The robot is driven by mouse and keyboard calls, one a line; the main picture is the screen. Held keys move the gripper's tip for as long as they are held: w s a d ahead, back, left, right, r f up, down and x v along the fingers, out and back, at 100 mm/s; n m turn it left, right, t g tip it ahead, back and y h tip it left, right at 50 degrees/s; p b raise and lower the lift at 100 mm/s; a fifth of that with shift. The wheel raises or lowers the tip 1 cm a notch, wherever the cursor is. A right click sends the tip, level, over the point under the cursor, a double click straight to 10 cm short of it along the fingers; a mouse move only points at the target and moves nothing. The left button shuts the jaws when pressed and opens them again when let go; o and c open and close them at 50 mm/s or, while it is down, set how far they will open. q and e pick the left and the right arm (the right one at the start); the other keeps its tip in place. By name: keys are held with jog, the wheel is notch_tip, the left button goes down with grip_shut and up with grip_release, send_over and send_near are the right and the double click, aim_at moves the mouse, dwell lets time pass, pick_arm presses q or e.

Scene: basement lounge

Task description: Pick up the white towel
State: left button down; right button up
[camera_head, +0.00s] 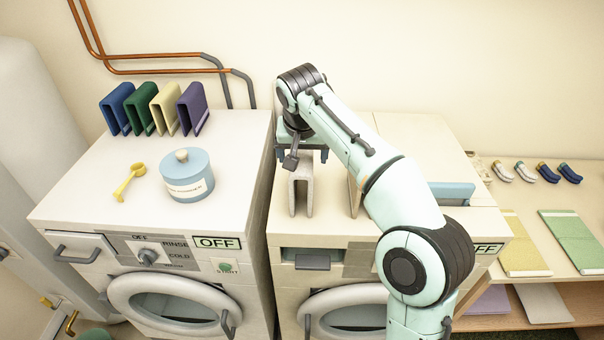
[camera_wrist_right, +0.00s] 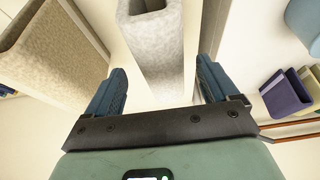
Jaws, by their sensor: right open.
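The white towel (camera_head: 301,188) stands folded in an upside-down U on top of the right-hand washing machine. My right gripper (camera_head: 302,155) is above and just behind it in the head view, pointing down. In the right wrist view the white towel (camera_wrist_right: 154,58) lies ahead between the two blue fingers of the open gripper (camera_wrist_right: 158,75), with visible room on both sides. I see no contact. My left gripper is in neither view.
A beige towel (camera_wrist_right: 55,55) stands close beside the white one, partly hidden by my arm in the head view (camera_head: 354,196). The left machine holds several coloured towels (camera_head: 153,108), a blue canister (camera_head: 186,176) and a yellow scoop (camera_head: 127,182). A shelf with folded cloths (camera_head: 525,243) is at right.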

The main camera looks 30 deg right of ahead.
jog(key=x, duration=0.4)
jog(key=shift+a+f+b, duration=0.15)
jog(key=shift+b, duration=0.15)
jog(key=shift+w+f, duration=0.2)
jog(key=shift+f, duration=0.3)
jog(key=shift+f, duration=0.25)
jog(key=shift+c, duration=0.3)
jog(key=c, duration=1.1)
jog(key=shift+r, duration=0.1)
